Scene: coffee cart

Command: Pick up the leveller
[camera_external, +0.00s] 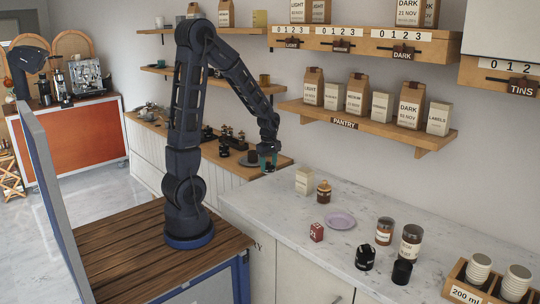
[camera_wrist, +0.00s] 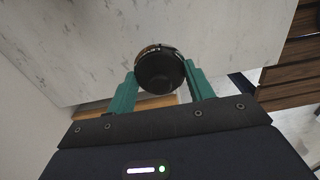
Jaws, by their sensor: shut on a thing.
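My gripper (camera_wrist: 160,88) has its two teal fingers closed on either side of a round black piece with a thin brassy rim, which looks like the leveller (camera_wrist: 160,68). I see the leveller from above, between the fingertips. In the external view my gripper (camera_external: 268,160) is at the far end of my arm, near where the wooden counter meets the marble worktop. The held piece is too small and dark there to make out clearly, and I cannot tell whether it is clear of the surface below.
The pantry shelf (camera_external: 375,127) overhangs behind. Small dark tools stand on the wooden counter (camera_external: 180,131).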

